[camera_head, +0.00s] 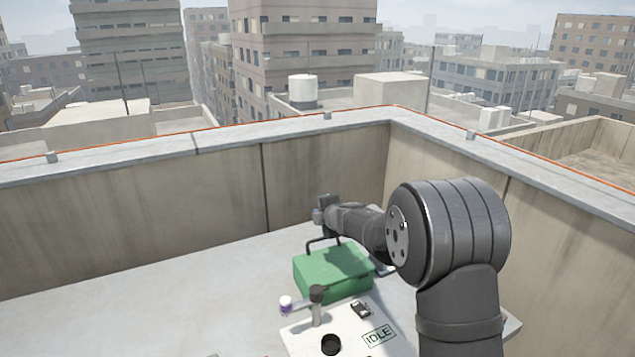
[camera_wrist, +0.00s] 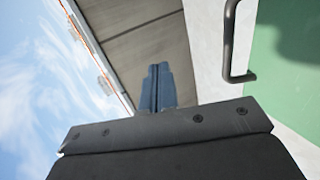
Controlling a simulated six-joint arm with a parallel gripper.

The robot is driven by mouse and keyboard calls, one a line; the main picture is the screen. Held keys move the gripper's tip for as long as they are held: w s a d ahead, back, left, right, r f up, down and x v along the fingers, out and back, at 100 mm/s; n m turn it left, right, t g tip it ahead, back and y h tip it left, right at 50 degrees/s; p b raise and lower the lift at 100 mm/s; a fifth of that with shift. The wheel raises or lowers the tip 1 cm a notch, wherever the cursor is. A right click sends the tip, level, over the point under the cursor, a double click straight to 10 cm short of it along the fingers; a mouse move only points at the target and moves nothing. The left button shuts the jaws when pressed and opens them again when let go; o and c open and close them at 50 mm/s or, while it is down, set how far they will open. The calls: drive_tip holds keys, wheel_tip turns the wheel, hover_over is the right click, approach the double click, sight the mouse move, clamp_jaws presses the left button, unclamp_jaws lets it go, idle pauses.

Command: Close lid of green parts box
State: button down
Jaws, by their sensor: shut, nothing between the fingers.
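The green parts box (camera_head: 330,272) sits on the grey rooftop surface in the head view. Its green top looks nearly flat and lies over the body; I cannot tell whether a gap remains at the rim. A dark handle (camera_head: 322,242) stands at its far left edge. In the wrist view a green face (camera_wrist: 290,60) and the dark handle (camera_wrist: 230,45) show at the right. My gripper (camera_head: 319,214) is above and behind the box, pointing left. Its blue-grey fingers (camera_wrist: 158,88) are together and empty, apart from the handle. My arm hides part of the box's right side.
In front of the box is a white panel (camera_head: 300,331) with an "IDLE" sign (camera_head: 379,335), a dark-topped post (camera_head: 317,305), a black round piece (camera_head: 331,344) and a small device (camera_head: 361,309). A purple-labelled bottle (camera_head: 286,305) stands left. A concrete parapet (camera_head: 220,190) rises behind. The surface's left is clear.

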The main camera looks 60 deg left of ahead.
wheel_tip(320, 180, up, 10)
drive_tip(key=a, duration=0.2)
idle(0.6)
idle(0.3)
drive_tip(key=shift+d+f, duration=0.35)
drive_tip(key=shift+f, duration=1.5)
drive_tip(key=shift+d+f, duration=0.4)
drive_tip(key=shift+f, duration=1.4)
drive_tip(key=shift+d+f, duration=0.35)
drive_tip(key=shift+f, duration=1.5)
drive_tip(key=shift+r, duration=0.1)
drive_tip(key=shift+d+f, duration=0.15)
drive_tip(key=shift+f, duration=0.55)
drive_tip(key=shift+d+f, duration=0.1)
drive_tip(key=shift+f, duration=0.6)
drive_tip(key=shift+d+r, duration=0.85)
drive_tip(key=shift+r, duration=0.25)
drive_tip(key=shift+d+r+y, duration=0.1)
drive_tip(key=shift+r+y, duration=0.05)
drive_tip(key=shift+y, duration=0.15)
drive_tip(key=shift+f, duration=0.2)
